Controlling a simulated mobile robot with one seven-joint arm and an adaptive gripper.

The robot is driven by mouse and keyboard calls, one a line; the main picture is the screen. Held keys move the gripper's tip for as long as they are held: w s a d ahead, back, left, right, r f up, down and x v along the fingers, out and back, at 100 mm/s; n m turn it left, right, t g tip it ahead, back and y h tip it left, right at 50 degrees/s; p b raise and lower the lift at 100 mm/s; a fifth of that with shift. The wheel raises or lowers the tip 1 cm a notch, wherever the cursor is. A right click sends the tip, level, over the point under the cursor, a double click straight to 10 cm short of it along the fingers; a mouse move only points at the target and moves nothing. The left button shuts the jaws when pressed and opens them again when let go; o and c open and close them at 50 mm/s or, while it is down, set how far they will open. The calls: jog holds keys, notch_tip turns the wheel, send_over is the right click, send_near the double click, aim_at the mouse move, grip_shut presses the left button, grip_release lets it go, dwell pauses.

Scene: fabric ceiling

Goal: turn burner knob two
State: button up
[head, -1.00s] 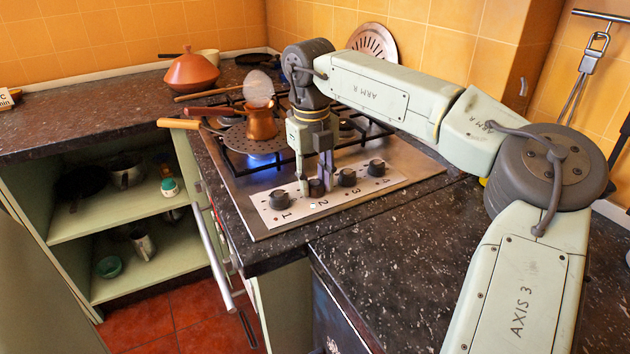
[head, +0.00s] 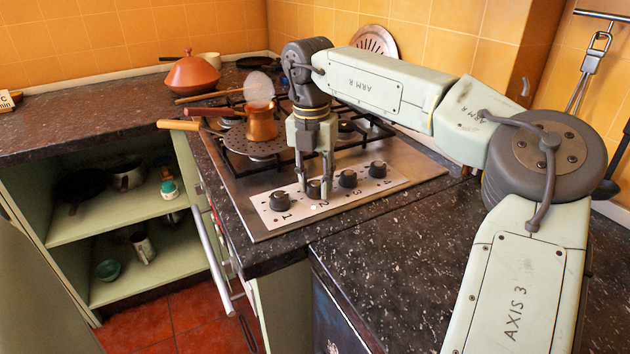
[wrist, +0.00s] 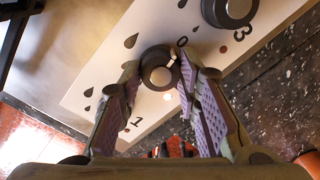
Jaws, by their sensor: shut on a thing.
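Burner knob two (head: 314,189) is a dark round knob between the knobs marked 1 and 3 on the hob's pale control strip. In the wrist view this knob (wrist: 160,69) has a grey cap with a light pointer mark toward its upper right, near a printed 0. My gripper (head: 314,186) points down over it and is shut on it, one finger on each side. The fingers also flank the knob in the wrist view (wrist: 163,85).
Knob one (head: 279,200) is close on the left and knob three (head: 347,179) close on the right. A copper pot (head: 261,123) stands on the perforated plate behind my gripper. The wooden handle (head: 178,125) sticks out left. The front-right counter (head: 400,260) is clear.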

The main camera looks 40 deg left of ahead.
jog(key=shift+m, duration=0.5)
jog(key=o, duration=1.1)
jog(key=shift+o, duration=0.2)
notch_tip(320, 180, up, 12)
jog(key=shift+a, duration=0.25)
jog(key=shift+s, duration=0.15)
